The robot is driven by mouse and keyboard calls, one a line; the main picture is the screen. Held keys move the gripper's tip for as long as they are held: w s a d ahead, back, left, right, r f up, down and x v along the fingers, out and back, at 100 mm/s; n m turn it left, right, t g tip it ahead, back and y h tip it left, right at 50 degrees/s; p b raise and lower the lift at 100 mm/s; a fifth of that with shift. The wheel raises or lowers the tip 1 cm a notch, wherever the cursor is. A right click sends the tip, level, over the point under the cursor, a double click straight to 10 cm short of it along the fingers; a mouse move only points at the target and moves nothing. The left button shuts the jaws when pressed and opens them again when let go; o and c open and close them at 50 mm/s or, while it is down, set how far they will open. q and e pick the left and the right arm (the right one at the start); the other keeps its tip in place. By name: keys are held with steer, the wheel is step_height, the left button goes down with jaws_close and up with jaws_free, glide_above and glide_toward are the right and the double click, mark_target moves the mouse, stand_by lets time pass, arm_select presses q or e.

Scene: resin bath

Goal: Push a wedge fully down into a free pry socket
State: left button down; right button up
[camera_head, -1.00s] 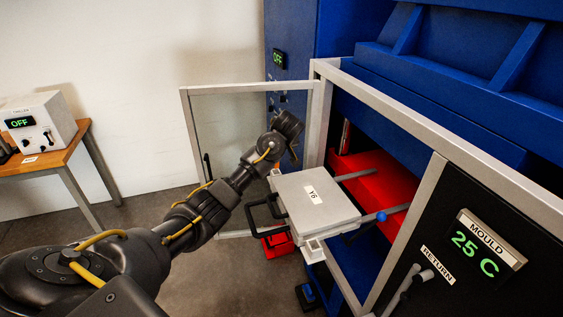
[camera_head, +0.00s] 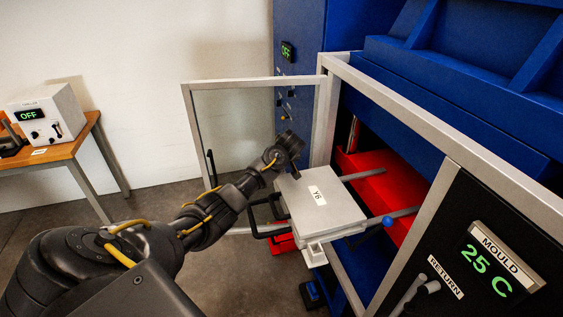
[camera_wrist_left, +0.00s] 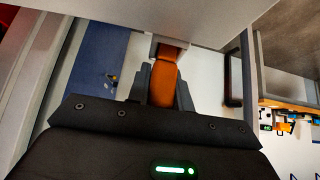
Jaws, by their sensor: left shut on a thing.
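The pale grey mould (camera_head: 335,218) with a white label sits at the open front of the blue machine, on grey rails. My left gripper (camera_wrist_left: 163,92) is shut on an orange wedge (camera_wrist_left: 163,78). The wedge's far end meets a small pale bracket-like socket (camera_wrist_left: 155,46) at the mould's edge in the left wrist view. How deep it sits in there cannot be told. In the head view my left gripper is at the mould's back-left edge, its fingertips and the wedge hidden. My right gripper is not in view.
A framed glass door (camera_head: 228,130) stands open behind my left arm. Black handles (camera_head: 268,217) stick out from the mould's left side. A blue-tipped lever (camera_head: 388,221) is at its right. A wooden table (camera_head: 75,150) with a grey box (camera_head: 45,115) is far left.

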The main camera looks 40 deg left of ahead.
arm_select(q)
steer(key=shift+s+r, duration=0.1)
steer(key=c, duration=1.5)
jaws_free()
steer(key=shift+o, duration=1.2)
steer(key=b+v, duration=0.3)
steer(key=v, duration=0.9)
steer(key=shift+b, duration=0.4)
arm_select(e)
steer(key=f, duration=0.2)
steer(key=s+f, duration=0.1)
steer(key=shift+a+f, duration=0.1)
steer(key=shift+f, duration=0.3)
